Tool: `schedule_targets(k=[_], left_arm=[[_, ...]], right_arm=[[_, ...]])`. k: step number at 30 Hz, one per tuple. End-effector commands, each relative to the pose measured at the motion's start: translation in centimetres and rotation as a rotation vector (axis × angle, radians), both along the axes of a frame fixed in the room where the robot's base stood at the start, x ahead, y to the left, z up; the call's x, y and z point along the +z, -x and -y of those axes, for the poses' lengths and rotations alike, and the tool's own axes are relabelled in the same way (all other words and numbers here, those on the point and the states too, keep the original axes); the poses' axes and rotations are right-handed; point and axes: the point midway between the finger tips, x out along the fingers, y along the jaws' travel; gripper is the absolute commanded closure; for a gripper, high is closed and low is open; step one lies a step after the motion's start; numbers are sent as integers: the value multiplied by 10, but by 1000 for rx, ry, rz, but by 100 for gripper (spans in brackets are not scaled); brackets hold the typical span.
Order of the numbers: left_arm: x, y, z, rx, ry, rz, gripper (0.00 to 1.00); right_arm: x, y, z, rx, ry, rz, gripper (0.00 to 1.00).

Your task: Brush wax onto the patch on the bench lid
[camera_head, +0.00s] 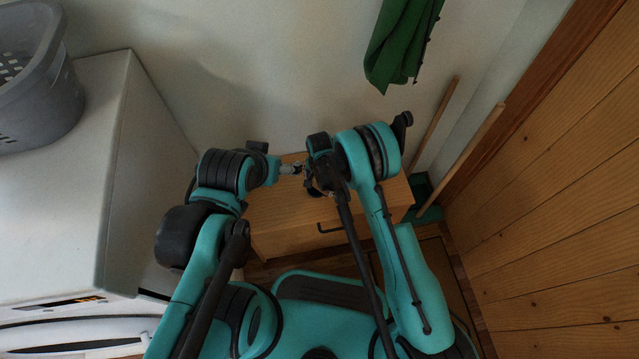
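The wooden bench (276,222) stands against the back wall, with its pale lid showing between and beside my arms. My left gripper (291,169) reaches in from the left over the lid. A small light grey piece shows at its tip; I cannot tell whether it is a held object or part of the gripper. My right gripper (312,186) points down over the lid close beside it, mostly hidden by its own arm. I cannot make out either gripper's fingers. No brush, wax or patch can be made out; my arms cover much of the lid.
A white washing machine (150,170) stands on the left with a grey basket (38,85) on top. A green cloth (400,45) hangs on the back wall. Wooden poles (462,160) lean by a green dustpan-like thing (428,196). Wood panelling (560,190) closes the right.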

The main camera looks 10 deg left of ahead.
Motion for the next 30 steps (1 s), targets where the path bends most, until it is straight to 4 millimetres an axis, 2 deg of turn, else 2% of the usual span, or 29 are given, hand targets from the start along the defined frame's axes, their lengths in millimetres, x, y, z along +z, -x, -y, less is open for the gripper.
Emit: schedule_targets(k=[30], left_arm=[[0,0,0,0,0,0,18]], right_arm=[[-10,0,0,0,0,0,41]])
